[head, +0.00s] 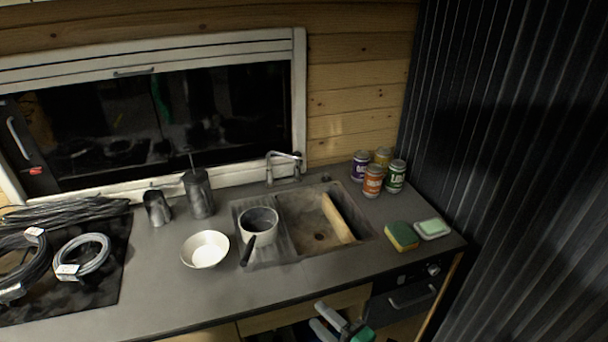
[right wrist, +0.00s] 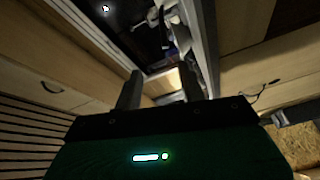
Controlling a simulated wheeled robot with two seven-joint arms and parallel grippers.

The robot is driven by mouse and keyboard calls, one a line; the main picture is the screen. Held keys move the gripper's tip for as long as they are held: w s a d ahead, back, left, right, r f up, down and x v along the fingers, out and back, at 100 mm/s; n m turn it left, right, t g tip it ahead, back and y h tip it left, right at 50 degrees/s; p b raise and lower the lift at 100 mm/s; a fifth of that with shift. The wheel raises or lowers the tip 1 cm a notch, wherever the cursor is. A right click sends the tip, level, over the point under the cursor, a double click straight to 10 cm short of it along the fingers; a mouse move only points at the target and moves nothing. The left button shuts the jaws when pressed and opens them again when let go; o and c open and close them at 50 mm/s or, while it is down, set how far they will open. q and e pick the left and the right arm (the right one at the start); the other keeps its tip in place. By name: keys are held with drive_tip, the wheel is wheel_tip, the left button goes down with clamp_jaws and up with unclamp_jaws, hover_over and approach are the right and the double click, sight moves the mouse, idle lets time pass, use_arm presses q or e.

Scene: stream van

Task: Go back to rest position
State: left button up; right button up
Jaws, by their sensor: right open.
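My right gripper (head: 333,322) shows at the bottom of the head view, in front of the counter's front edge and low beside the cabinet fronts. In the right wrist view its two fingers (right wrist: 159,84) stand apart with nothing between them, so it is open and empty. My left gripper is in neither view.
The counter (head: 165,290) holds a sink (head: 300,255) with a pot (head: 259,222) and a board (head: 337,218), a white bowl (head: 205,250), several cans (head: 373,181), a sponge (head: 402,237) and coiled cables (head: 85,253). A dark ribbed wall (head: 520,170) closes the right side.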

drive_tip(key=s+d+f+m+g+h, duration=0.1)
drive_tip(key=d+f+m+h, duration=0.3)
drive_tip(key=f, duration=0.8)
drive_tip(key=d+f+m+g+h, duration=0.1)
drive_tip(key=d+f+m+h, duration=0.15)
drive_tip(key=d+f, duration=0.6)
drive_tip(key=s+d+f+m+g+h, duration=0.15)
drive_tip(key=f+m, duration=0.35)
drive_tip(key=f, duration=1)
drive_tip(key=s+d+f+m+g+h, duration=0.1)
drive_tip(key=s+d+f+m+g, duration=0.15)
drive_tip(key=s+f, duration=0.4)
drive_tip(key=s+d+f+m+g+h, duration=0.1)
drive_tip(key=s+d+f+h, duration=0.1)
drive_tip(key=s+d+f, duration=0.4)
drive_tip(key=s+f+m+g, duration=0.2)
drive_tip(key=s+f, duration=0.3)
drive_tip(key=s, duration=0.6)
drive_tip(key=s+f+m+g+h, duration=0.1)
drive_tip(key=s+f+m+g, duration=0.2)
drive_tip(key=s, duration=0.9)
wheel_tip(320, 180, down, 3)
drive_tip(key=shift+s+f+m+g, duration=0.1)
drive_tip(key=shift+s+m+g, duration=0.15)
drive_tip(key=shift+m, duration=0.25)
drive_tip(key=shift+w+a, duration=0.1)
drive_tip(key=shift+a, duration=0.05)
drive_tip(key=shift+c, duration=0.4)
